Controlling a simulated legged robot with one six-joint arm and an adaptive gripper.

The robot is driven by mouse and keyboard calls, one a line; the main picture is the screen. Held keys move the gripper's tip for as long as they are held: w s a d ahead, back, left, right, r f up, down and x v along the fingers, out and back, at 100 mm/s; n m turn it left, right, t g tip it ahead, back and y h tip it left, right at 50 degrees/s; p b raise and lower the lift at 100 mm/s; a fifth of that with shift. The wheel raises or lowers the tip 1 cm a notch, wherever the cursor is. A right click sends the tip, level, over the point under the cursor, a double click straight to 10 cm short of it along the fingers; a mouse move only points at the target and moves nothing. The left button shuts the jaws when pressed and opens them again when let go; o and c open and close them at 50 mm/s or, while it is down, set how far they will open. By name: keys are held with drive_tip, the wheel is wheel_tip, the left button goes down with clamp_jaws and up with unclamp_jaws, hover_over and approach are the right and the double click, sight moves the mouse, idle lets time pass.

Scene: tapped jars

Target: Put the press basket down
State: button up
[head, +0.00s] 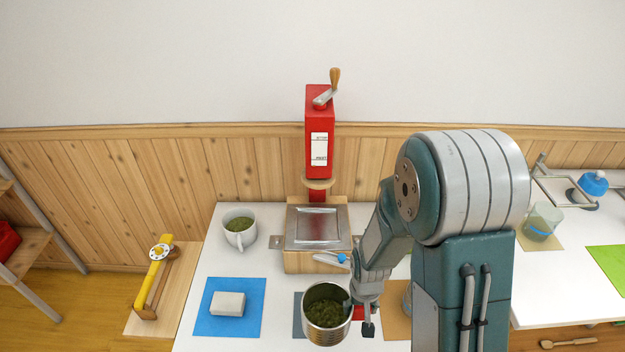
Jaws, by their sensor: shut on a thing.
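The press basket (326,337), a round metal can with dark green matter inside, is near the front middle of the white table. My gripper (355,304) is at its right side, shut on its rim or wall; the exact contact is partly hidden. The basket looks upright. A grey mat (299,318) shows behind and left of it. I cannot tell whether the basket touches the table.
A red hand-cranked press (319,130) on a wooden base (301,262) stands behind. A white cup of green matter (240,230) and a white block (228,304) on a blue mat (203,324) are left. A tan mat (397,325) lies right.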

drive_tip(key=w+d+r, duration=0.1)
drive_tip(key=w+r, duration=0.1)
drive_tip(key=w, duration=0.5)
drive_tip(key=w+d+r, duration=0.1)
drive_tip(key=w, duration=0.7)
drive_tip(key=shift+w+d+r, duration=0.15)
drive_tip(key=shift+d+r, duration=0.15)
drive_tip(key=shift+r, duration=0.05)
drive_tip(key=s+a+f, duration=0.1)
drive_tip(key=s+f, duration=0.1)
drive_tip(key=s, duration=0.8)
drive_tip(key=s+a+f, duration=0.2)
drive_tip(key=s, duration=0.8)
drive_tip(key=shift+w+a+f, duration=0.15)
drive_tip(key=shift+w+f, duration=2)
drive_tip(key=shift+w, duration=0.1)
drive_tip(key=shift+w+a+f, duration=0.2)
drive_tip(key=shift+w+f, duration=1.95)
drive_tip(key=shift+w, duration=0.15)
drive_tip(key=shift+w+a+f, duration=0.15)
drive_tip(key=shift+w+f, duration=2)
drive_tip(key=shift+w, duration=0.1)
